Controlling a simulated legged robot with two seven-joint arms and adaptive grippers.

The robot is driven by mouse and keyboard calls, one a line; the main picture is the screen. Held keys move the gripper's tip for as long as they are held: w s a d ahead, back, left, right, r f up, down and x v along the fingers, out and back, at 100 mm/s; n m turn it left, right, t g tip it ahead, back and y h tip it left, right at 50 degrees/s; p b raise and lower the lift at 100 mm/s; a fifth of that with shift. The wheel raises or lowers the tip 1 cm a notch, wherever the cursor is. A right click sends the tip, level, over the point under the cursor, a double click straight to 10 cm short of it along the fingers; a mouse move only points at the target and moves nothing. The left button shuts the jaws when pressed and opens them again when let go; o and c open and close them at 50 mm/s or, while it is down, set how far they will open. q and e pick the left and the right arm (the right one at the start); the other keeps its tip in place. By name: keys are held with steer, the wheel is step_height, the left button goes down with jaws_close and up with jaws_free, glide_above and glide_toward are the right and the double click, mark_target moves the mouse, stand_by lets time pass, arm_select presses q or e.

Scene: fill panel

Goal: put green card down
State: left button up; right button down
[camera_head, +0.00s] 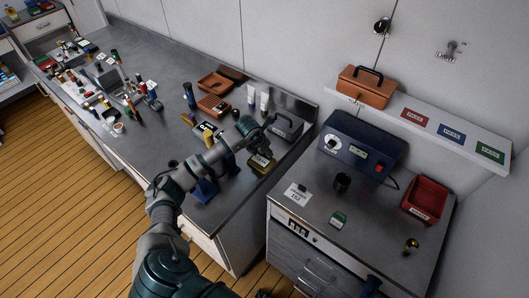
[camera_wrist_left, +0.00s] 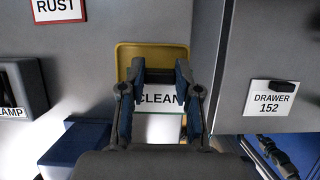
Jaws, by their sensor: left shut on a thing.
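My left gripper (camera_head: 260,151) reaches over the right end of the long bench, above a yellow tray (camera_head: 262,165). In the left wrist view its fingers (camera_wrist_left: 160,74) are shut on a thin thing seen nearly edge-on, in front of the yellow tray (camera_wrist_left: 124,58). I take this to be the green card, but its colour hardly shows. A white label reading CLEAN (camera_wrist_left: 158,99) shows between the fingers. I cannot tell whether the held thing touches the tray. A small green item with a white top (camera_head: 339,219) lies on the drawer cabinet. My right gripper is not clearly visible.
A blue bin (camera_head: 205,190) and a grey clamp box (camera_head: 287,127) stand near the tray. Red, blue and green labels (camera_head: 490,151) line the shelf. Tools crowd the bench's far end.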

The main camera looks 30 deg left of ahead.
mark_target(258, 159)
arm_select(q)
steer(key=shift+w+a+f, duration=0.1)
steer(key=shift+w+a, duration=0.5)
steer(key=shift+w, duration=0.2)
steer(key=shift+d+f+p, duration=0.15)
steer(key=shift+f+p, duration=0.05)
steer(key=shift+f, duration=0.65)
steer(key=shift+d+f+p, duration=0.1)
steer(key=shift+f+p, duration=0.05)
steer(key=shift+f, duration=0.7)
steer(key=o, duration=1)
steer(key=shift+a+f, duration=0.1)
steer(key=shift+a, duration=0.1)
steer(key=shift+r, duration=0.2)
steer(key=b+v, duration=0.1)
steer(key=v, duration=1.1)
steer(key=shift+d, duration=0.1)
steer(key=shift+f, duration=0.1)
